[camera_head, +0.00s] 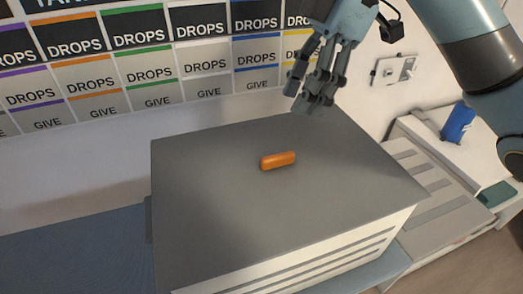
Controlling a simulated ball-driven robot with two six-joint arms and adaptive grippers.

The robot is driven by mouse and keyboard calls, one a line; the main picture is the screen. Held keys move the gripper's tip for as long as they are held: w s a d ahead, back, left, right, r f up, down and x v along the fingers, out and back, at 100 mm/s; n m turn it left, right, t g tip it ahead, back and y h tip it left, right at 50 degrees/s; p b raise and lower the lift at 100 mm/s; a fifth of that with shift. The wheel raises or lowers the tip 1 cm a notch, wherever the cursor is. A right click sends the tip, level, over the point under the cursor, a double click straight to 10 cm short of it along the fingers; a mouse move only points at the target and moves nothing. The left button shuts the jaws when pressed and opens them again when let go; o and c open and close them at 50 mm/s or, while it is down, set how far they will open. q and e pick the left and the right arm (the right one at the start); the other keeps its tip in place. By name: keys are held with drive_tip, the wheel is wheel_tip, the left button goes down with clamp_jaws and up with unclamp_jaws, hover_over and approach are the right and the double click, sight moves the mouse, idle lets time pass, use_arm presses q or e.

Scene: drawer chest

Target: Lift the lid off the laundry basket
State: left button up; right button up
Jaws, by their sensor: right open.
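The lid (220,220) is a wide, flat grey panel in the middle of the head view. It lies flat on the laundry basket (300,272), whose pale slatted side shows along the front right. A short orange handle (278,160) sits near the middle of the lid. My right gripper (303,95) is open and empty. In the picture it is above and to the right of the handle, over the lid's far edge, and apart from the handle. My left gripper is not in view.
A wall with printed panels (140,60) stands behind the basket. A blue surface (75,250) lies at the left. At the right are a pale slatted unit (440,215), a blue object (458,122) and a wall plate (393,70). The lid is clear around the handle.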

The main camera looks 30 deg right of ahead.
hover_over(279, 155)
drive_tip(key=d, duration=0.1)
wheel_tip(279, 155, down, 5)
drive_tip(key=shift+s+d+b, duration=0.1)
drive_tip(key=shift+b, duration=0.25)
wheel_tip(279, 155, down, 2)
drive_tip(key=shift+f+b, duration=0.1)
drive_tip(key=shift+b, duration=0.85)
drive_tip(key=shift+x, duration=1.1)
drive_tip(key=shift+f, duration=0.45)
drive_tip(key=shift+c, duration=1)
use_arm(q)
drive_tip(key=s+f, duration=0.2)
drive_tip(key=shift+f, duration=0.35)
use_arm(e)
clamp_jaws()
